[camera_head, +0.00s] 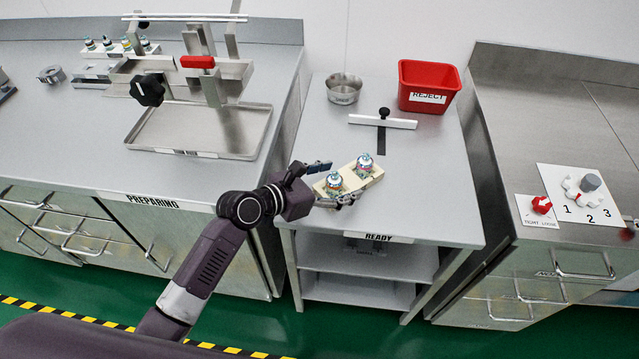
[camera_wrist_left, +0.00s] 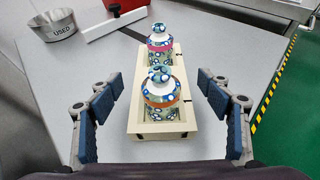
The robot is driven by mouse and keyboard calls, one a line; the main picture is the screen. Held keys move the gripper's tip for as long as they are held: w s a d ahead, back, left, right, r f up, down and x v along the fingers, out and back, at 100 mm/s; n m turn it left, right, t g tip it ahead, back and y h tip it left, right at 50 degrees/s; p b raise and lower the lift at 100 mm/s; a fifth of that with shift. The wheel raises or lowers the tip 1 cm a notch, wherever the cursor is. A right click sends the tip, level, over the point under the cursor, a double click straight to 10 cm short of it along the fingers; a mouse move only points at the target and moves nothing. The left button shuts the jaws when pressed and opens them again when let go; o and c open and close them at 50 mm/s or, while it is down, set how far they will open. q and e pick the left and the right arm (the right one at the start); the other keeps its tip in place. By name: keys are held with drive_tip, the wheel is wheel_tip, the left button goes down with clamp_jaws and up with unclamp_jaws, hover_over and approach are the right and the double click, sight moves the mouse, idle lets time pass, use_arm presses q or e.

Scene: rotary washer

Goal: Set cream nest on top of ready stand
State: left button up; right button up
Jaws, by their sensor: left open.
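The cream nest (camera_head: 373,180) is a block-shaped holder with two patterned, dome-topped bottles in it. It lies on the grey top of the ready stand (camera_head: 440,205), near the front-left edge above the READY label. The left wrist view shows the nest (camera_wrist_left: 160,135) lengthwise, with one bottle (camera_wrist_left: 160,90) banded orange and the farther one (camera_wrist_left: 159,45) banded pink. My left gripper (camera_head: 336,183) is open at the nest's left end. In the left wrist view its fingers (camera_wrist_left: 158,88) stand on both sides of the nest, with gaps. My right gripper is not in view.
On the stand are a metal bowl (camera_head: 344,90) marked USED, a white T-shaped bar (camera_head: 383,122) and a red REJECT bin (camera_head: 428,86). The PREPARING counter (camera_head: 60,140) with a metal fixture is left; a control counter (camera_head: 520,110) is right. The stand's right part is clear.

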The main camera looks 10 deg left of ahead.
use_arm(q)
drive_tip(key=v, duration=0.7)
drive_tip(key=shift+s+a+r, duration=0.1)
drive_tip(key=shift+s+a, duration=0.1)
drive_tip(key=shift+s, duration=0.1)
